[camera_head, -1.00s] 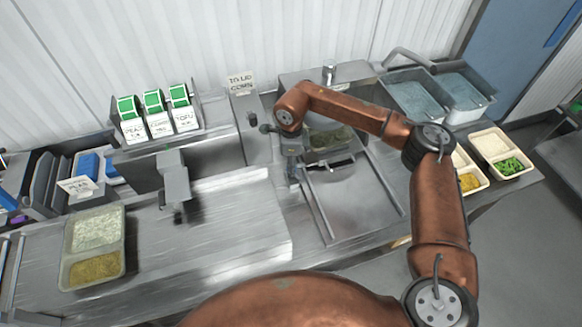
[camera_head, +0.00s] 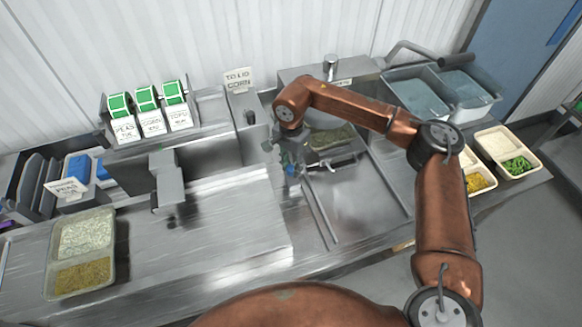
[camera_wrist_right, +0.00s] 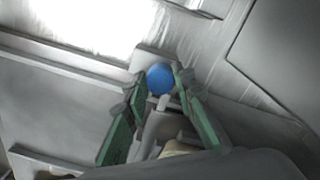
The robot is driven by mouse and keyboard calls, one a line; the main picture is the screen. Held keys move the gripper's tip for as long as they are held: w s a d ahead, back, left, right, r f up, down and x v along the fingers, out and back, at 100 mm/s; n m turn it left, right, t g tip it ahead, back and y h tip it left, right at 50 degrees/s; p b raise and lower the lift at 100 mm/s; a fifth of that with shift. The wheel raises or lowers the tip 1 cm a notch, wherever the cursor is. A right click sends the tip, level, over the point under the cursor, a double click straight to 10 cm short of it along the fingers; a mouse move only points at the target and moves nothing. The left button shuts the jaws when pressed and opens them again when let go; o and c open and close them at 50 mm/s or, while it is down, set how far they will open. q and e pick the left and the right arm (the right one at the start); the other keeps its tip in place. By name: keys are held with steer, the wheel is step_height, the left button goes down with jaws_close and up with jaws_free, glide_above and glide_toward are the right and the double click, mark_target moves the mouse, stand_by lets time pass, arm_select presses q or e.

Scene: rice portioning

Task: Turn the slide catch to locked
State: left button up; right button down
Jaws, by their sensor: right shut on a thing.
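My right gripper (camera_head: 289,166) reaches down over the steel bench, just left of the recessed bay. In the right wrist view, the green-padded fingers of this gripper (camera_wrist_right: 160,86) are closed in on a round blue knob (camera_wrist_right: 160,78), which I take to be the knob of the slide catch. The knob sits between the fingertips, beside a pale grey lever or bracket (camera_wrist_right: 164,124). In the head view the gripper mostly hides the catch, so I cannot tell whether it stands at locked. My left gripper is out of view.
A two-part tray of rice and grain (camera_head: 112,246) stands at the left. Label rolls (camera_head: 146,100) stand at the back left. A sign (camera_head: 238,79) stands behind the gripper. Water pans (camera_head: 423,110) and food tubs (camera_head: 489,136) are at the right. The front bench top is clear.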

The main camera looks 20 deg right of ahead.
mark_target(291, 168)
steer(key=shift+n+b, duration=0.3)
steer(key=shift+n, duration=0.7)
steer(key=c, duration=1.6)
jaws_free()
steer(key=shift+r, duration=0.1)
step_height(291, 168, up, 12)
